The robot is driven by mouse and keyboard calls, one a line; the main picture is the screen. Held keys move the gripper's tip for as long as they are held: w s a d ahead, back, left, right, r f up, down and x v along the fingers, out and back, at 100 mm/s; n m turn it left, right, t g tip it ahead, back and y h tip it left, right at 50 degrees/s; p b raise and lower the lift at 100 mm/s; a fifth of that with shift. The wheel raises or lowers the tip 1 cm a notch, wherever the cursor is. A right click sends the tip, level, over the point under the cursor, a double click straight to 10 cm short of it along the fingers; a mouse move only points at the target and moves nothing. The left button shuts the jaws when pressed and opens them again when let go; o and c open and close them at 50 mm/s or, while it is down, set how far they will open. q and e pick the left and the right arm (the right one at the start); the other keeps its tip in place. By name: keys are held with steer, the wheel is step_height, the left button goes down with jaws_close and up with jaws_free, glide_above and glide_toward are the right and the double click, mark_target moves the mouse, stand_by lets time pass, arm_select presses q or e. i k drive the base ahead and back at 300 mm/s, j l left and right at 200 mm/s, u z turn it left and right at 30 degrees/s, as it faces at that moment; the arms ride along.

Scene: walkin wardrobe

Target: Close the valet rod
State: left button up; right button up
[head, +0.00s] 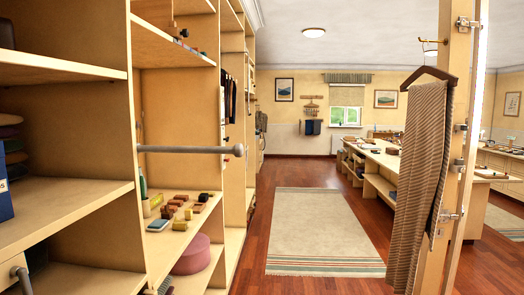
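The valet rod (190,149) is a grey metal bar with a rounded knob at its end. It sticks out horizontally to the right from the upright wooden panel of the open shelving (132,100) on the left. It is extended, and nothing hangs on it. Its inner end meets the panel edge. Neither of my grippers shows in the head view.
A striped garment on a hanger (417,170) hangs by a wooden post (455,150) at right. A rug (325,230) covers the open floor between.

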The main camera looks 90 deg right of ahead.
mark_target(237, 150)
steer(key=i+j+z, duration=0.1)
steer(key=z, duration=2.3)
